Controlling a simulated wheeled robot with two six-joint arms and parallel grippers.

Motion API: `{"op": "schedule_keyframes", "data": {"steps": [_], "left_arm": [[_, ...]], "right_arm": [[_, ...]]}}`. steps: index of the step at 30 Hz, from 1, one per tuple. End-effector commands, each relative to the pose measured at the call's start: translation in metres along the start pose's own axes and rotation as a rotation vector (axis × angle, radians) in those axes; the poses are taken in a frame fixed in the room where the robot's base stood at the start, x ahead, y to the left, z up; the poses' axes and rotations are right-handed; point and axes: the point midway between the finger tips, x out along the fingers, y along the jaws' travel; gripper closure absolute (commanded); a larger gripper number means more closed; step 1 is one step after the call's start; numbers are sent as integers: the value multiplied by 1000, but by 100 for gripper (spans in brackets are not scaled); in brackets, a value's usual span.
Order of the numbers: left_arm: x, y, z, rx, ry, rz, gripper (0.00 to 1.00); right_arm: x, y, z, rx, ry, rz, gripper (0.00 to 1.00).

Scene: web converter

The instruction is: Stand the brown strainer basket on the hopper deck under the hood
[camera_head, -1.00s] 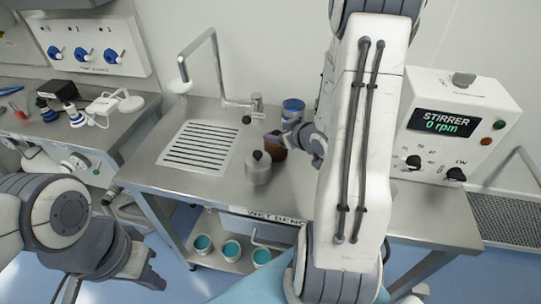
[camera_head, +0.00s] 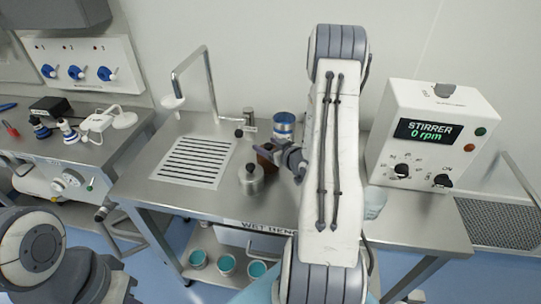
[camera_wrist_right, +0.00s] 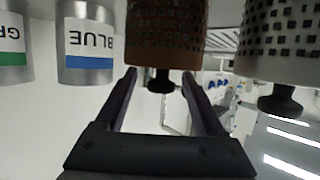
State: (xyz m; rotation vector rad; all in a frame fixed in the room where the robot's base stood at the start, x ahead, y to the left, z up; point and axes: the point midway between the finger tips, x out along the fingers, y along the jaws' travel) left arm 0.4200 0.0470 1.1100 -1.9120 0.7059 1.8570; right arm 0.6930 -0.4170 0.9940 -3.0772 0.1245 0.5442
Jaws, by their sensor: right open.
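The brown strainer basket (camera_head: 266,156) stands on the steel bench (camera_head: 205,207), partly hidden by my right gripper (camera_head: 280,150). In the right wrist view the perforated brown basket (camera_wrist_right: 165,35) is at top centre, with a black knob (camera_wrist_right: 162,83). My right gripper (camera_wrist_right: 159,76) is open there, its fingers on either side of the knob, with no grip on it seen. A pale metal strainer basket (camera_wrist_right: 282,42) with its own black knob stands beside it; it also shows in the head view (camera_head: 251,180). I cannot make out the hopper deck or hood.
A blue-banded can (camera_head: 284,126) stands behind the brown basket. The stirrer box (camera_head: 425,145) is to the right, and the drain grate (camera_head: 197,160) and tap (camera_head: 210,85) are to the left. Teal-filled cups (camera_head: 227,264) sit on the lower shelf.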

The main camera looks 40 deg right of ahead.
Motion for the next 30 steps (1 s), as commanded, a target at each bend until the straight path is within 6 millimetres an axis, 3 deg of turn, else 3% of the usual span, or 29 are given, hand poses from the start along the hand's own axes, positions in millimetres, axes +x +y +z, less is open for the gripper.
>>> {"op": "schedule_keyframes", "data": {"steps": [6, 13, 14, 19, 30], "left_arm": [[-9, 1, 0, 0, 0, 0, 100], [-8, 1, 0, 0, 0, 0, 100], [-8, 1, 0, 0, 0, 0, 100], [-8, 1, 0, 0, 0, 0, 100], [-8, 1, 0, 0, 0, 0, 100]], "right_arm": [[24, -2, 0, -1, 0, -3, 29], [26, -2, 0, 0, 0, -2, 29], [26, -2, 0, 0, 0, -2, 36], [26, -1, 0, -1, 0, -2, 100], [25, -1, -2, -1, 1, -2, 100]]}}
